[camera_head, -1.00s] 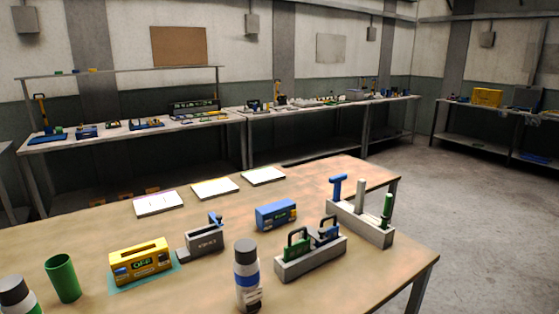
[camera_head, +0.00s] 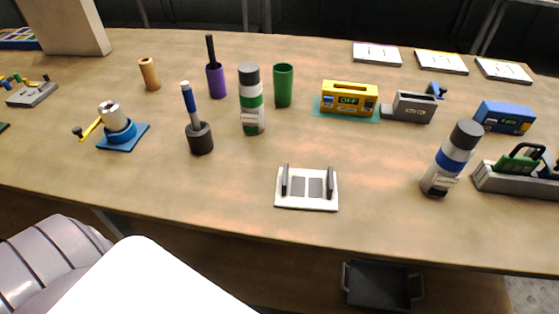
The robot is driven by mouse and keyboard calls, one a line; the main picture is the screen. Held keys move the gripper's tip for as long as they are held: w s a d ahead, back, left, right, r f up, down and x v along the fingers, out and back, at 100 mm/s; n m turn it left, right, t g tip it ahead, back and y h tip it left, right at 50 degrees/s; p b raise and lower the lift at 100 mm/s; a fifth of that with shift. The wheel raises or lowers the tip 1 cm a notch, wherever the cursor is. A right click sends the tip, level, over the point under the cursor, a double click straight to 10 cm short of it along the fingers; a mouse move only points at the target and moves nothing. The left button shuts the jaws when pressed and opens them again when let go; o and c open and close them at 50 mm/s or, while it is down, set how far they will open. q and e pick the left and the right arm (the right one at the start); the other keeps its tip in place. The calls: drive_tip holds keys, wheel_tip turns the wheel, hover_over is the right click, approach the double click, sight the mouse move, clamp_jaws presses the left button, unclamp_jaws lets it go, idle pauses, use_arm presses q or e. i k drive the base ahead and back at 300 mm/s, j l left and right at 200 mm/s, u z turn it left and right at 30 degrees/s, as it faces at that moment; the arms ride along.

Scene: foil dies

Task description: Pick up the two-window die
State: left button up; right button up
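A white plate (camera_head: 307,203) with two dark grey rectangular patches lies near the front middle of the table. Two upright dark posts stand on its left and right sides. No windows can be made out on these dies, so I cannot tell which thing is the two-window die. Neither of my grippers is in view; only parts of my own body show at the lower left.
Two grey-capped bottles stand on the wooden table (camera_head: 230,185), one green-banded (camera_head: 252,98), one blue-banded (camera_head: 453,158). A yellow box marked OFF (camera_head: 349,98), a grey device (camera_head: 410,107) and a blue box (camera_head: 504,117) stand behind. A dark tray (camera_head: 380,285) is below the table edge.

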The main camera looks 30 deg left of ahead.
sight(296, 189)
drive_tip(key=i+j+u, duration=0.1)
drive_tip(key=u, duration=0.6)
